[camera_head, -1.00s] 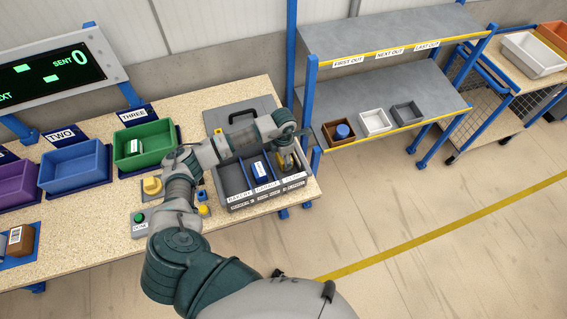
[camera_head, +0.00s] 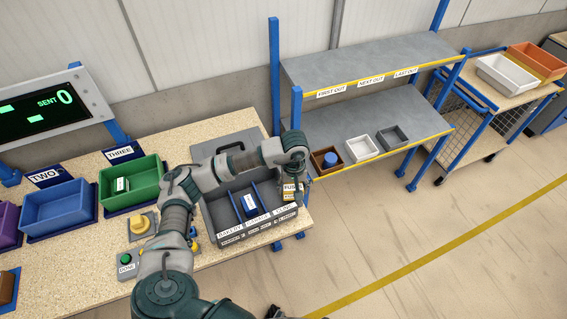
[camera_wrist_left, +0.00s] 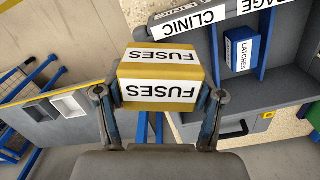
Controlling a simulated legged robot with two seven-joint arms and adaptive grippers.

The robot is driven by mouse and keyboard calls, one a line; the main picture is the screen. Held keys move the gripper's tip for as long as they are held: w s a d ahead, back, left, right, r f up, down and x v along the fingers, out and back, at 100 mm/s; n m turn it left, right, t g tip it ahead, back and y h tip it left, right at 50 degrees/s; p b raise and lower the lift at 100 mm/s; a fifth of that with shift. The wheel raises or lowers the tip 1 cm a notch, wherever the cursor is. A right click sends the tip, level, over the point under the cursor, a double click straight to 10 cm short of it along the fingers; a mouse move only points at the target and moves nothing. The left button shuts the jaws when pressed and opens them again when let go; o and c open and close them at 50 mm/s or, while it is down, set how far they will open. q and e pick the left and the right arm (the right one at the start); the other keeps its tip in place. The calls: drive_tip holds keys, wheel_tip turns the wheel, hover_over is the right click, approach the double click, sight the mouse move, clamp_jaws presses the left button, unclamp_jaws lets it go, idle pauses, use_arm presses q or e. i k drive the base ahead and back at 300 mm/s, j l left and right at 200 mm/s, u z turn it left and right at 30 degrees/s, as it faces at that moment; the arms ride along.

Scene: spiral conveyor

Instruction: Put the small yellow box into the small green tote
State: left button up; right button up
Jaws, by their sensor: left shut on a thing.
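The small yellow box (camera_wrist_left: 160,62), labelled FUSES, is between the fingers of my left gripper (camera_wrist_left: 157,98) in the left wrist view. In the head view the box (camera_head: 291,189) hangs under my left gripper (camera_head: 294,178), by the right end of the grey divided tray. The gripper is shut on it. The green tote (camera_head: 145,192) stands on the table at the left, by the sign THREE, well apart from the gripper. A small green-and-white item (camera_head: 122,184) lies in it. My right gripper is out of view.
The grey divided tray (camera_head: 232,238) holds a blue LATCHES box (camera_wrist_left: 241,50). A blue tote (camera_head: 57,208) stands left of the green one. A shelf rack (camera_head: 335,120) stands to the right.

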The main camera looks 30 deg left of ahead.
sight(151, 183)
drive_tip(key=k+j, duration=0.15)
drive_tip(key=j, duration=0.25)
drive_tip(key=k+j+z, duration=0.15)
drive_tip(key=j, duration=0.3)
drive_tip(key=k+j, duration=0.15)
drive_tip(key=j, duration=0.25)
drive_tip(key=k+j+z, duration=0.15)
drive_tip(key=j, duration=0.25)
drive_tip(key=k+j, duration=0.15)
drive_tip(key=j, duration=0.25)
drive_tip(key=k+j+z, duration=0.15)
drive_tip(key=j, duration=0.25)
